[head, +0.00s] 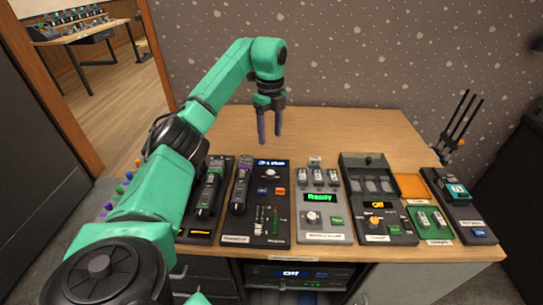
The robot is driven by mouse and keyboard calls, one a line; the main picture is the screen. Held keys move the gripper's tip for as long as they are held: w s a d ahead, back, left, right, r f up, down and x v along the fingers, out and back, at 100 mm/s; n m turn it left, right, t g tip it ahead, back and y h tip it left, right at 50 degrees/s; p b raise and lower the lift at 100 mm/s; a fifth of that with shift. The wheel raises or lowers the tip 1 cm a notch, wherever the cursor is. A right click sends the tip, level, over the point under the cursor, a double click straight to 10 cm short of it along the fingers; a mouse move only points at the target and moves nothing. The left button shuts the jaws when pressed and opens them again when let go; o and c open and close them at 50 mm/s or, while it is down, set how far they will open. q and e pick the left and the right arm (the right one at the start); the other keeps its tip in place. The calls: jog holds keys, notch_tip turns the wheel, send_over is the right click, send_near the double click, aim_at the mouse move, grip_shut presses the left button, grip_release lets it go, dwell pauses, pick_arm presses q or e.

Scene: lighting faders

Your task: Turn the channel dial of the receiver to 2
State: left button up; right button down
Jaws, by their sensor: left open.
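A dark panel (284,208) in the middle of the desk has a blue-lit display at its top, a round white dial (270,173), an orange button and small sliders. It may be the receiver, but its label and the dial's number are too small to read. A grey unit (325,232) to its right shows "Ready" in green and has its own white knob (312,217). My left gripper (270,137) points down, open and empty, above the desk behind the dark panel, apart from everything. My right gripper is out of view.
A dark case (378,165) with an "Off" display, a green battery tray (431,222) and another device (457,190) stand to the right. Black rods (461,118) rise at the back right. The desk's back (330,125) is clear.

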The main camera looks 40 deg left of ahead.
pick_arm(q)
send_over(270, 172)
notch_tip(270, 172, down, 5)
notch_tip(270, 172, down, 8)
jog(key=shift+f, duration=0.45)
grip_shut()
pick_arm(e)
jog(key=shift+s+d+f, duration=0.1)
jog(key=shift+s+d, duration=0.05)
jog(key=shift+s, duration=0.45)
